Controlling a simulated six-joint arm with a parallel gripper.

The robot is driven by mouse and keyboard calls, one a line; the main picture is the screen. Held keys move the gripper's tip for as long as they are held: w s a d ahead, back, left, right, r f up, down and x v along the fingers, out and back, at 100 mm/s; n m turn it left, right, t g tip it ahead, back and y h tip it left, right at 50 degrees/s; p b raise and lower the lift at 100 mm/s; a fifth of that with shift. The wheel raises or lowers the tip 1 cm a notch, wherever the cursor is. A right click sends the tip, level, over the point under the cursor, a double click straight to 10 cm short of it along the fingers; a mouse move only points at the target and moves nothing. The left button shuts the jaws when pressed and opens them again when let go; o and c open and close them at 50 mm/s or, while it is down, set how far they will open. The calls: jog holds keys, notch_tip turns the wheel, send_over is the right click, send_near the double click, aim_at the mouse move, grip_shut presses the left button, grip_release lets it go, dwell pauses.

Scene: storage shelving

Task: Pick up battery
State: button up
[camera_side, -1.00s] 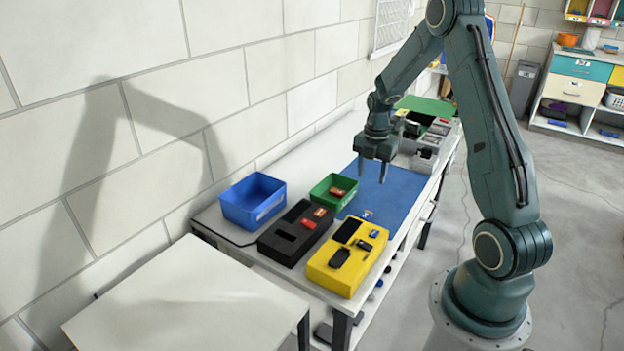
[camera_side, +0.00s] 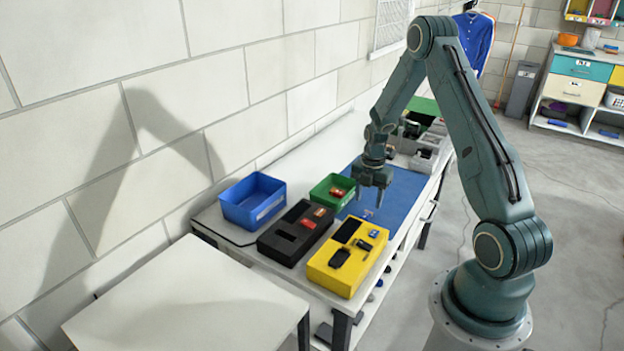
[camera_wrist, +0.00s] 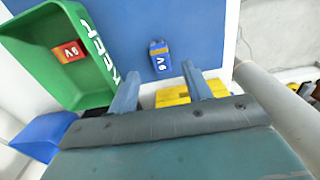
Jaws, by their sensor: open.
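A blue and orange 9V battery (camera_wrist: 160,58) lies on the blue mat (camera_wrist: 200,40) in the wrist view. In the side view it is a small shape (camera_side: 367,213) near the mat's front edge. My gripper (camera_side: 371,199) is open and empty, pointing down just above the battery. In the wrist view the two fingertips of my gripper (camera_wrist: 158,74) are apart, with the battery showing just beyond the gap between them. A red 9V battery (camera_wrist: 68,52) lies inside the green bin (camera_wrist: 92,97), left of my gripper.
The green bin (camera_side: 322,201) stands close to the left of my gripper. A black tray (camera_side: 280,256) and a yellow tray (camera_side: 342,286) hold several small items in front. A blue bin (camera_side: 240,216) stands at the left by the wall. The mat around the battery is clear.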

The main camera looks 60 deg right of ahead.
aim_at(367, 214)
jog(key=shift+f, duration=2.6)
jog(key=c, duration=1.1)
